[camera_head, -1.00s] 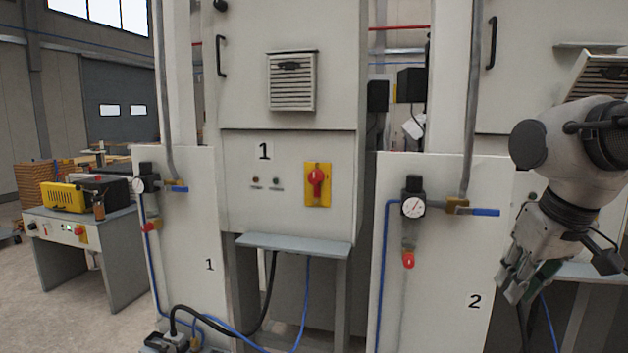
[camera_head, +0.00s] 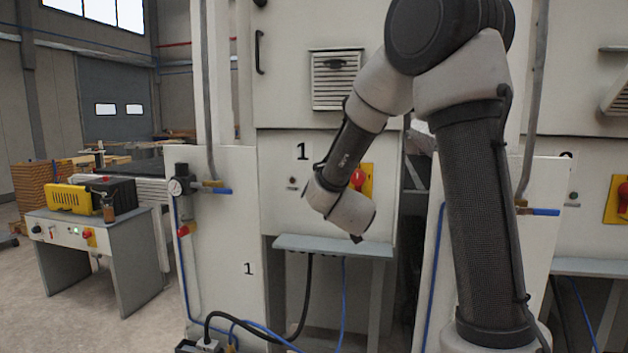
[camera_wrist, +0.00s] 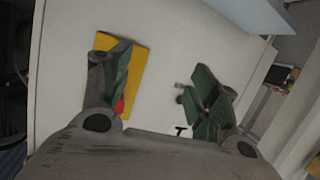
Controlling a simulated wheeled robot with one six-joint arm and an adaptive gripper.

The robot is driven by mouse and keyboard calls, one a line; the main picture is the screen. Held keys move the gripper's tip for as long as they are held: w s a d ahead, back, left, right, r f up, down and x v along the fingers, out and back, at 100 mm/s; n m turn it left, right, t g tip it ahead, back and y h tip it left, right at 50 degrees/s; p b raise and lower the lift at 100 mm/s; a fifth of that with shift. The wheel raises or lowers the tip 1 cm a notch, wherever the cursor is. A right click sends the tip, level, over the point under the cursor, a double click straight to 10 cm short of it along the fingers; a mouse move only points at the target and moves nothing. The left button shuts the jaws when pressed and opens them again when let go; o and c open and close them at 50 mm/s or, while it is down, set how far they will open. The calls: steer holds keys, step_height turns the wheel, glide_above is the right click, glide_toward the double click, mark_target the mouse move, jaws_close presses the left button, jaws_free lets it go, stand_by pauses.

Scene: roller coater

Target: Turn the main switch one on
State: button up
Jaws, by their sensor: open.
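Main switch one is a red rotary knob (camera_head: 357,180) on a yellow plate (camera_head: 368,172), on the cabinet front marked 1. My arm covers part of it in the head view. In the wrist view the yellow plate (camera_wrist: 136,72) lies behind the left finger, with a bit of the red knob (camera_wrist: 120,106) showing beside that finger. The knob's exact angle cannot be told. My gripper (camera_wrist: 160,85) is open and empty, its green-padded fingers spread in front of the panel. Its fingers are mostly hidden behind my wrist in the head view. Contact with the knob cannot be seen.
A grey shelf (camera_head: 335,246) juts out below the panel. A gauge and valve with a blue handle (camera_head: 216,190) stand to the left. A second red switch (camera_head: 622,195) is at the right edge. A side table (camera_head: 95,220) carries a yellow machine.

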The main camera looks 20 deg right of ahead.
mark_target(357, 185)
steer(key=d+r+m+t+h, duration=0.1)
steer(key=d+r+h, duration=0.2)
steer(key=r+h, duration=0.3)
steer(key=shift+y, duration=0.6)
steer(key=x, duration=0.2)
steer(key=r+x, duration=0.1)
steer(key=x, duration=0.4)
steer(key=shift+d+r, duration=0.3)
steer(key=shift+d, duration=0.1)
steer(key=shift+s, duration=0.1)
steer(key=shift+c, duration=0.3)
steer(key=c, duration=0.9)
